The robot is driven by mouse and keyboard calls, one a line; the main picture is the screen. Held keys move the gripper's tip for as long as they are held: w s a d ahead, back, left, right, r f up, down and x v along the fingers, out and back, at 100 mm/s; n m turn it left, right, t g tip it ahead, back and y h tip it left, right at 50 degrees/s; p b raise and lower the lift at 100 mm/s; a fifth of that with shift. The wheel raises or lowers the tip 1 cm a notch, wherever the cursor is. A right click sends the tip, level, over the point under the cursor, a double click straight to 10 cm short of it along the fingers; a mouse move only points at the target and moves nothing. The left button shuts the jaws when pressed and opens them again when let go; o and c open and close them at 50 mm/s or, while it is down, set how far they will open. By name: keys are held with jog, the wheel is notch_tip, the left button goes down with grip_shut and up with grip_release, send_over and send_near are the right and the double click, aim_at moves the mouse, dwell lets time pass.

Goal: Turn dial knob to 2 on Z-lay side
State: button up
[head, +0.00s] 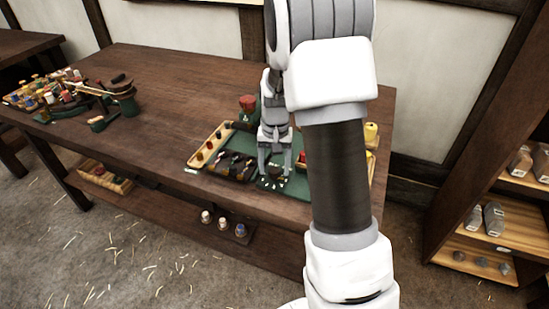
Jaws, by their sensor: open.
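My gripper (274,171) points down over a small dark green plate (268,185) with pale marks, near the front edge of the table. Its two fingers are apart. A small dark shape shows between the fingertips; it may be the dial knob, but I cannot tell whether the fingers touch it. The dial's numbers and pointer are too small to read. No Z-lay label is legible. My arm hides part of the board to the right.
The green board (240,142) carries a wooden tray of coloured pegs (211,147) and several dark pieces (232,166). A red-topped object (247,103) stands behind. Spools crowd the table's left end (55,90). A shelf (500,225) stands at right. The table's middle (175,95) is clear.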

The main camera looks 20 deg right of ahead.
aim_at(275, 170)
notch_tip(275, 170, up, 17)
jog(key=p, duration=0.3)
jog(key=shift+r, duration=0.15)
jog(key=shift+d, duration=0.1)
jog(key=s+a+r+n+t+p, duration=0.1)
jog(key=s+a+r+t+p, duration=0.1)
jog(key=s, duration=0.5)
jog(key=s+a+r+n+t+p, duration=0.1)
jog(key=s+a+r+n+p, duration=0.1)
jog(key=s+a+r, duration=0.2)
jog(key=s+a+r+n+t+p, duration=0.2)
jog(key=s+a+r, duration=0.2)
jog(key=s+r, duration=0.3)
jog(key=shift+s+r+t, duration=0.15)
jog(key=shift+s+t, duration=0.15)
jog(key=shift+s, duration=1.95)
